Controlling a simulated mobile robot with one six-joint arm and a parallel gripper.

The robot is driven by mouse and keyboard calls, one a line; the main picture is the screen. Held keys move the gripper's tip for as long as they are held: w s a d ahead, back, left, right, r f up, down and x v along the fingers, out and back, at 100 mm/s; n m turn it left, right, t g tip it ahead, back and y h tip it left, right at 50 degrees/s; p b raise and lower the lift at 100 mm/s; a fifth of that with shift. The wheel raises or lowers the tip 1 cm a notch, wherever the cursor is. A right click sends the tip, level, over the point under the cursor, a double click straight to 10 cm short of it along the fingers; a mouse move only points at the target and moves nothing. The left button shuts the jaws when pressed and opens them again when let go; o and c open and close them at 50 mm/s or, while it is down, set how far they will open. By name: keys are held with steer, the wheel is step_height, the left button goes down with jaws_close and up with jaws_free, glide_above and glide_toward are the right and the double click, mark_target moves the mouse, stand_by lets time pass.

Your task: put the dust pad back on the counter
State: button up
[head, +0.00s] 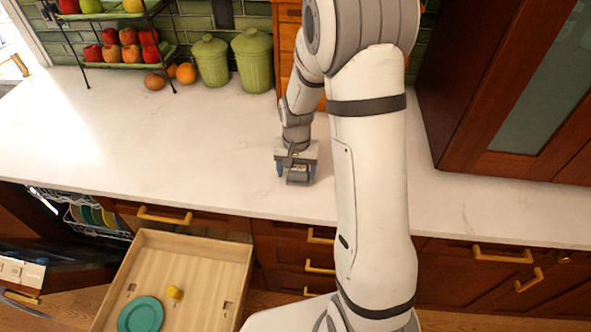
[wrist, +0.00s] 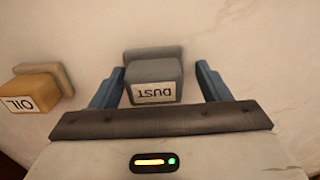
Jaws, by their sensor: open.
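The dust pad (wrist: 155,75) is a grey block with a wider back part and a white label reading DUST, upside down in the wrist view. It appears to rest on the white counter (head: 190,140). My gripper (wrist: 160,70) is open, with one blue finger on each side of the pad and a visible gap at both sides. In the head view my gripper (head: 297,172) points down at the counter, near its front half; the pad is hard to make out there under the wrist.
An orange pad labelled OIL (wrist: 32,92) lies left of my gripper in the wrist view. An open drawer (head: 190,245) holds a teal plate (head: 140,315) and a small yellow item (head: 174,292). Green canisters (head: 252,60) and a fruit rack (head: 125,52) stand behind. The left counter is clear.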

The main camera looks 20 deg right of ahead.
mark_target(296, 169)
step_height(296, 169, up, 11)
steer(key=b, duration=0.1)
steer(key=s+r+n+t, duration=0.1)
steer(key=s+r, duration=0.3)
steer(key=s, duration=0.6)
steer(key=s+r+n+t, duration=0.2)
steer(key=s+r, duration=0.3)
steer(key=s, duration=0.5)
steer(key=shift+s+a+n, duration=0.15)
steer(key=shift+n, duration=0.65)
steer(key=shift+c, duration=0.5)
